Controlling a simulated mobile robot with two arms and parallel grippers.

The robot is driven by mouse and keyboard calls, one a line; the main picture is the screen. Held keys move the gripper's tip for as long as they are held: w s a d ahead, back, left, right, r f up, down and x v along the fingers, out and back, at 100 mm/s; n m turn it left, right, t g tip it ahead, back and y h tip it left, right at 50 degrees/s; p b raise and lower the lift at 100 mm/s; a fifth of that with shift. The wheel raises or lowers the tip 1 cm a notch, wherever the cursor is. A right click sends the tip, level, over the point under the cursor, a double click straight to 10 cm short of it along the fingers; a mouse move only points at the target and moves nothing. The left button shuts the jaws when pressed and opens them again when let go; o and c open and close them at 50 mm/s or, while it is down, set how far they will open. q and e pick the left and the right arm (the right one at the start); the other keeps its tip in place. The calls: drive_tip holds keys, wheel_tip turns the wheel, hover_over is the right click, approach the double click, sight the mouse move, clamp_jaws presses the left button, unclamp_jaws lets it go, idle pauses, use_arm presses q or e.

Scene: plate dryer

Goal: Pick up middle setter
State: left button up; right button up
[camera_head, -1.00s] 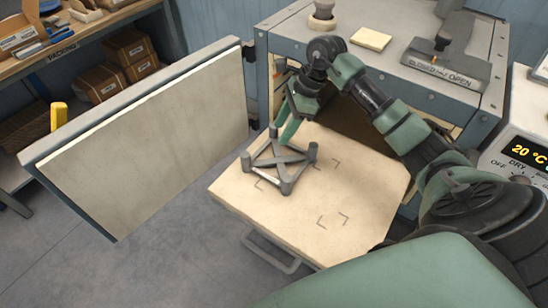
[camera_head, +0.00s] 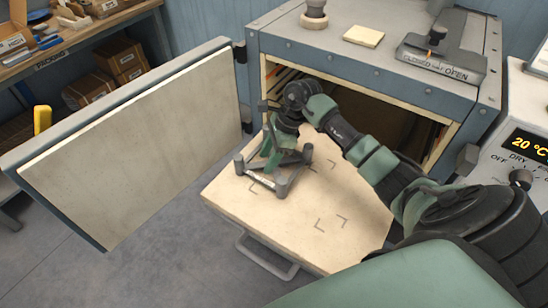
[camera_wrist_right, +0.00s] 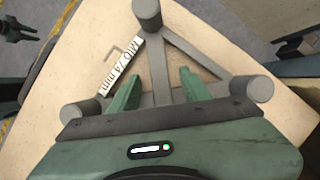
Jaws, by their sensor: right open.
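The setter is a grey frame with crossing bars and round corner posts (camera_head: 281,188). It lies on the pale shelf board (camera_head: 345,218) in front of the open dryer. My right gripper (camera_head: 272,152) is over the setter, pointing down. In the wrist view its two green fingers (camera_wrist_right: 160,75) are open, on either side of a grey bar. I cannot tell whether they touch it. A dark pronged shape at that view's upper left may be my left gripper (camera_wrist_right: 18,30); its jaws are unclear.
The dryer's open door (camera_head: 135,140) stands to the left of the board. The dryer cabinet (camera_head: 360,62) rises behind it, with a cream pad (camera_head: 363,36) on top. A control box (camera_head: 527,140) reading 20 °C is at the right. Bare board lies right of the setter.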

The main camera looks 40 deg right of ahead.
drive_tip(key=shift+w+a+f, duration=0.1)
drive_tip(key=shift+a+f, duration=0.1)
drive_tip(key=shift+f, duration=0.3)
clamp_jaws()
drive_tip(key=shift+r, duration=0.1)
idle(1.0)
